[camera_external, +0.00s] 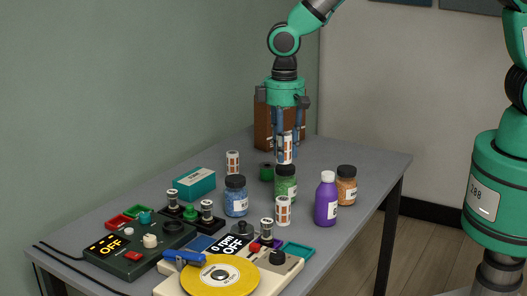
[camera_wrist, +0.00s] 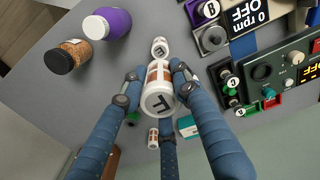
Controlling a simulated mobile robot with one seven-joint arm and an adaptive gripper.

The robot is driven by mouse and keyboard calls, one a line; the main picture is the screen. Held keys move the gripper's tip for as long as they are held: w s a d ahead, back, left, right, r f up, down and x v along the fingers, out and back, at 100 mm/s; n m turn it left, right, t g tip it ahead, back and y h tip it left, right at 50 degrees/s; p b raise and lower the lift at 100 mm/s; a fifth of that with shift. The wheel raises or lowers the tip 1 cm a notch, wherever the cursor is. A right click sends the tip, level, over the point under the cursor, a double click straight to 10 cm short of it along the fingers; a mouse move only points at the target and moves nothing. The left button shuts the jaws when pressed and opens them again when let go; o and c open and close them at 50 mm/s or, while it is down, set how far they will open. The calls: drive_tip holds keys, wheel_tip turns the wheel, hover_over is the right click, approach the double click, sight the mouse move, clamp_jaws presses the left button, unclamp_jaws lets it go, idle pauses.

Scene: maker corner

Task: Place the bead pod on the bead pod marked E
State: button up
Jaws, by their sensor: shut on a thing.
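My gripper (camera_external: 287,128) is shut on a white and orange bead pod (camera_external: 286,148), held upright above the table among the jars. In the wrist view the fingers close around this held pod (camera_wrist: 158,92); its white end carries a dark letter that I cannot read surely. A second bead pod (camera_external: 283,211) stands on the table in front of the green jar; a pod also shows just beyond the held one in the wrist view (camera_wrist: 159,47). A third bead pod (camera_external: 232,162) stands farther back, near the teal box. I cannot tell which standing pod is marked E.
A green jar (camera_external: 286,185), blue jar (camera_external: 236,197), purple bottle (camera_external: 326,200) and orange jar (camera_external: 346,185) stand close by. A control box (camera_external: 132,258) and a yellow turntable (camera_external: 219,276) fill the front. A brown box (camera_external: 264,125) stands behind my gripper. The table's right rear is clear.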

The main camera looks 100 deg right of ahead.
drive_tip(key=shift+f, duration=0.3)
hover_over(283, 199)
drive_tip(key=shift+d+f+b, duration=0.2)
drive_tip(key=shift+f+b, duration=0.25)
drive_tip(key=shift+f, duration=2.65)
drive_tip(key=shift+f, duration=0.1)
drive_tip(key=shift+f+b, duration=0.3)
drive_tip(key=shift+f, duration=1.5)
drive_tip(key=shift+f, duration=0.15)
drive_tip(key=o, duration=1.1)
drive_tip(key=shift+o, duration=0.2)
